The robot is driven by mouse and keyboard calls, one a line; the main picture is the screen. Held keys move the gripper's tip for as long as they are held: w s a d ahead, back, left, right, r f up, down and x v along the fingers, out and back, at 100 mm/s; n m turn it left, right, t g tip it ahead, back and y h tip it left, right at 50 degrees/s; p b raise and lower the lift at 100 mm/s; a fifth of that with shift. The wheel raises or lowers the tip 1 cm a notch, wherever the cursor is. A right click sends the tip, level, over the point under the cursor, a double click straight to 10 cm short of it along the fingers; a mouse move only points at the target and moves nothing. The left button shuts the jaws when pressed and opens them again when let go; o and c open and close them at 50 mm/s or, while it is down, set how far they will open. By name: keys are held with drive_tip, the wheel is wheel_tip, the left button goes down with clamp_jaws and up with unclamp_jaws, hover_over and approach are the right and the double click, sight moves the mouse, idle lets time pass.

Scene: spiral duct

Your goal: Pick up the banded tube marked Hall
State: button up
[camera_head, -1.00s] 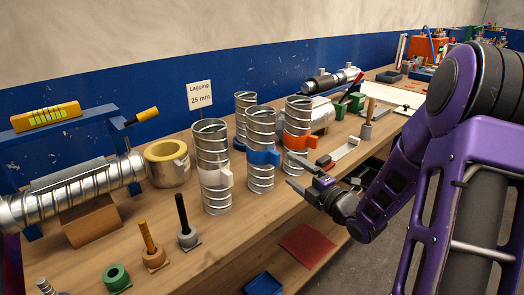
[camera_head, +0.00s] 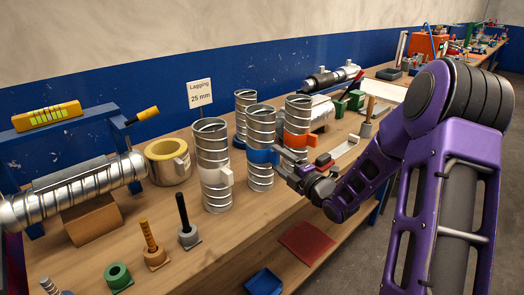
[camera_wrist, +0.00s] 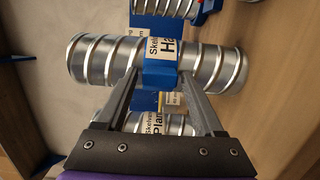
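A silver ribbed tube with a blue band (camera_head: 262,155) stands upright on the bench, between a white-banded tube (camera_head: 212,165) and an orange-banded tube (camera_head: 298,130). Another tube (camera_wrist: 185,125) below is labelled "Plan", partly hidden by my fingers.
A further tube with a blue band (camera_head: 242,110) stands behind. Posts on small bases, including a black one (camera_head: 186,220), stand in front left. A red mat (camera_head: 306,242) and blue tray (camera_head: 264,282) lie lower down.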

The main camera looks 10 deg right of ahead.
clamp_jaws()
drive_tip(key=shift+r, duration=0.1)
